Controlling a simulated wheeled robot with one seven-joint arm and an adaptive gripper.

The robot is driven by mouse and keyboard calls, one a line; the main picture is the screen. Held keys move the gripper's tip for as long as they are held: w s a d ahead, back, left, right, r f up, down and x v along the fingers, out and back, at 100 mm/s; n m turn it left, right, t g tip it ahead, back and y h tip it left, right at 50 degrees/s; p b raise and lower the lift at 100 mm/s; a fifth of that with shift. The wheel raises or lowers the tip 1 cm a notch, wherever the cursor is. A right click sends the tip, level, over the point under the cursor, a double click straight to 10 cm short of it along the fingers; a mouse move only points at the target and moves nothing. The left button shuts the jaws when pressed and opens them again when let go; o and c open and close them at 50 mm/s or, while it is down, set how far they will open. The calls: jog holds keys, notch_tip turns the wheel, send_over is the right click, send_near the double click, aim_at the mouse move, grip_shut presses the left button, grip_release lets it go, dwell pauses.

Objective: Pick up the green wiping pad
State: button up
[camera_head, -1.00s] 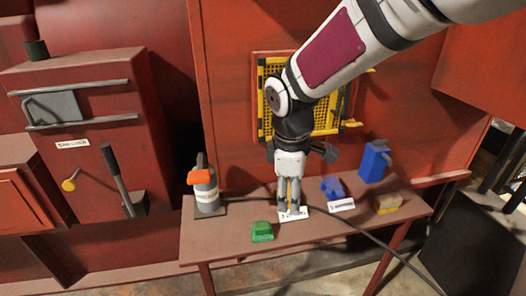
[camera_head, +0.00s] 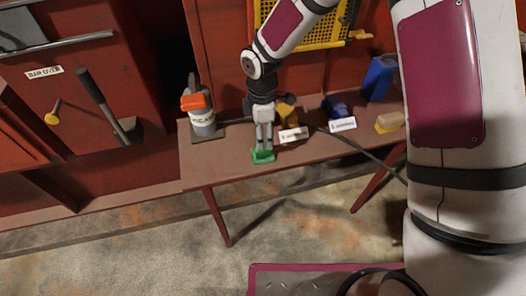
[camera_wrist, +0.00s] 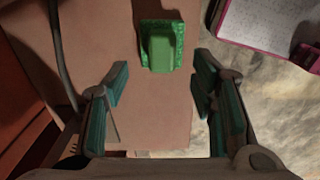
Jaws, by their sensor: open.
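The green wiping pad (camera_head: 263,156) lies on the brown bench (camera_head: 228,165), close to its front edge. In the wrist view the pad (camera_wrist: 161,46) shows a raised grip block on a wider green base. My gripper (camera_head: 264,148) points down just above the pad in the head view and hides part of it. In the wrist view my gripper (camera_wrist: 160,92) is open, its two fingers wide apart, with the pad ahead of the gap between them. Nothing is held.
A grey can with an orange top (camera_head: 198,110) stands left on the bench. A yellow object (camera_head: 287,112), a blue object (camera_head: 337,107), a blue container (camera_head: 380,78) and a tan-and-yellow block (camera_head: 390,122) stand right. A dark cable (camera_head: 358,149) crosses the bench.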

aim_at(263, 152)
jog(key=shift+s+d+f+p, duration=0.1)
jog(key=shift+f+p, duration=0.2)
jog(key=shift+f, duration=1.3)
jog(key=shift+d+f+p, duration=0.1)
jog(key=shift+f+p, duration=0.15)
jog(key=shift+f, duration=1.3)
grip_shut()
